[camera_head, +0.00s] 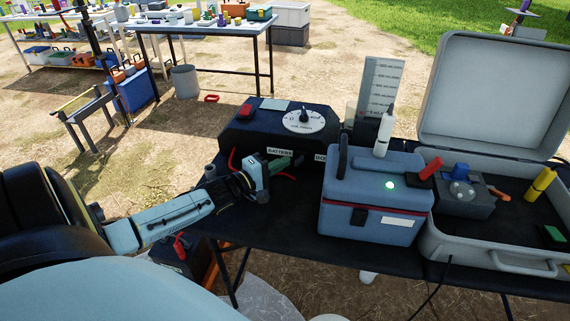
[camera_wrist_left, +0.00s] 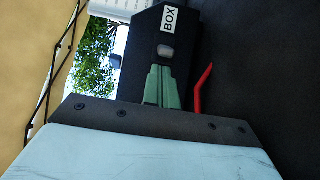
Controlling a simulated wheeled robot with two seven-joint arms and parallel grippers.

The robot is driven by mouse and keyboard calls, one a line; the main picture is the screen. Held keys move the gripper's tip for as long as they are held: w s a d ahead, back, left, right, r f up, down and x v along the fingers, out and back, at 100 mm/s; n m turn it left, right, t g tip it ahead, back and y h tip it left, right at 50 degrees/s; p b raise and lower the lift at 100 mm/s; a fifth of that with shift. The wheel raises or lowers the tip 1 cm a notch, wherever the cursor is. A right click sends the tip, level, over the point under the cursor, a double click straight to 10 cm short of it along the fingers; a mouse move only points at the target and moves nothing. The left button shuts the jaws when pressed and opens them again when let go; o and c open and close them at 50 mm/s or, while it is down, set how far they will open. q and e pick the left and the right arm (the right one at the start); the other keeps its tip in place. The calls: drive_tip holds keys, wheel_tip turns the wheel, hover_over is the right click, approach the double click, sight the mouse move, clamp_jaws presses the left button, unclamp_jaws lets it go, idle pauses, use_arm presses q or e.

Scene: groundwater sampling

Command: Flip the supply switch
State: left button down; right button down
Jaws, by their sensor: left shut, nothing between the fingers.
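The black battery box (camera_head: 258,128) stands on the dark table, with a round white dial (camera_head: 304,121) on its sloped face and BATTERY and BOX labels along its front. In the left wrist view, a small grey rocker-like part (camera_wrist_left: 166,51), which looks like a switch, sits beside the BOX label (camera_wrist_left: 170,20). My left gripper (camera_head: 297,161) is at the box's front, its green fingers shut and empty. In the left wrist view the fingertips (camera_wrist_left: 160,70) point at the grey part and lie very close to it. Contact cannot be told. My right gripper is not in view.
A blue-grey case (camera_head: 365,220) with a lit green lamp stands right of the gripper. An open grey case (camera_head: 490,258) is farther right. A red cable (camera_wrist_left: 203,90) curves beside the fingers. Behind are a bucket (camera_head: 186,82) and tables with many items.

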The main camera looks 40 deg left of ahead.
use_arm(q)
drive_tip(key=shift+w+d, duration=0.15)
drive_tip(key=shift+w, duration=0.6)
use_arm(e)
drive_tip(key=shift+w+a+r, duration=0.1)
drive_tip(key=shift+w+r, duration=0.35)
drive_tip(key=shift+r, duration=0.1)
